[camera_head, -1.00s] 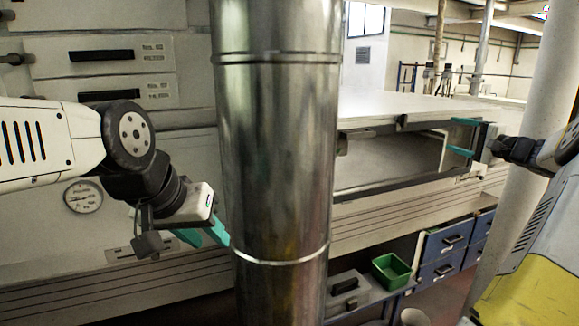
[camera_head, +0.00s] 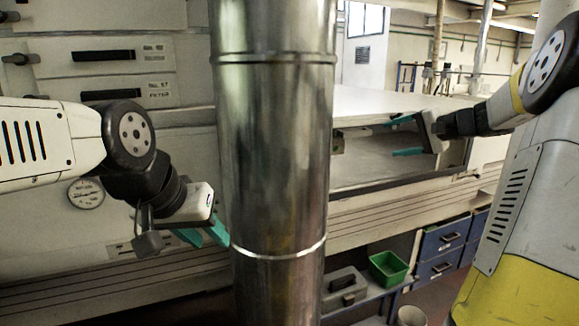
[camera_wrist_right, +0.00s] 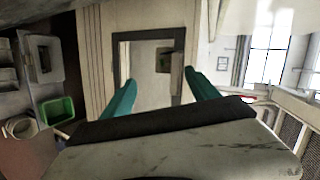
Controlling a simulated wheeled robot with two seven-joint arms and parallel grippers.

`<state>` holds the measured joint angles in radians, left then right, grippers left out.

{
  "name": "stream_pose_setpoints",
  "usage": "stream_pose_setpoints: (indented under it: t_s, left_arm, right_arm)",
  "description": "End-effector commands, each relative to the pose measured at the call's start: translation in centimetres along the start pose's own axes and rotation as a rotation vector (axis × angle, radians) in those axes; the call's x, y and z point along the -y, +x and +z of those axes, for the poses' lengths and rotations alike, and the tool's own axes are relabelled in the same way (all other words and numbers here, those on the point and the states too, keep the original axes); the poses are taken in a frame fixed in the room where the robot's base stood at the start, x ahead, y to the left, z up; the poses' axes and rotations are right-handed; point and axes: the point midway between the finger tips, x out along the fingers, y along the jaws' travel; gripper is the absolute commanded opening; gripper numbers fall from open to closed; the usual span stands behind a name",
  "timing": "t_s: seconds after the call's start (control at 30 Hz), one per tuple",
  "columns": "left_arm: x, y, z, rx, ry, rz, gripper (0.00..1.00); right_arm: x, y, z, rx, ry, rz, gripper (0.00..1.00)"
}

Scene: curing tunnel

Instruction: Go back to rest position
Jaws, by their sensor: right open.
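My left gripper (camera_head: 207,236) is at the left in the head view, its teal fingers partly hidden behind the metal pipe (camera_head: 276,150); I cannot tell how far apart they are. My right gripper (camera_head: 396,136) is at the right in the head view, in front of the tunnel opening (camera_head: 365,170). Its teal fingers are spread wide, with nothing between them. In the right wrist view, the open fingers (camera_wrist_right: 160,92) point toward the framed opening (camera_wrist_right: 150,75).
Blue drawers (camera_head: 443,238) stand below the tunnel at the right. A green bin (camera_head: 388,268) and a grey toolbox (camera_head: 344,288) rest on the low shelf. The vertical pipe stands between my arms. A pale bucket (camera_head: 411,316) is at the bottom edge.

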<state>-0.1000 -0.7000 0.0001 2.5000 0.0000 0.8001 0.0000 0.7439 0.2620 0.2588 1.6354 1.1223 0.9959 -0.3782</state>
Motion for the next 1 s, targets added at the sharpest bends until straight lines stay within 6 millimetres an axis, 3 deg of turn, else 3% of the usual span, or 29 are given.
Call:
stream_pose_setpoints:
  t_s: [0.03,0.2,0.4,0.5,0.7,1.0]
  left_arm:
    - [0.0,0.0,0.0,0.000,0.000,0.000,0.36]
    - [0.0,0.0,0.0,0.000,0.000,0.000,0.36]
    - [0.0,0.0,0.0,0.000,0.000,0.000,0.36]
    - [0.0,0.0,0.0,0.000,0.000,0.000,0.36]
    - [0.0,0.0,0.0,0.000,0.000,0.000,0.36]
    - [0.0,0.0,0.0,0.000,0.000,0.000,0.36]
  right_arm:
    - [1.2,0.6,3.7,0.044,-0.052,0.055,0.69]
    - [1.4,-0.2,16.1,0.163,-0.245,0.281,0.69]
    - [-1.3,-4.9,26.9,0.224,-0.495,0.481,0.69]
    - [-3.5,-7.6,30.7,0.231,-0.622,0.550,0.69]
    - [-7.3,-11.3,34.7,0.221,-0.812,0.617,0.69]
    - [-8.8,-12.4,35.6,0.214,-0.878,0.635,0.69]
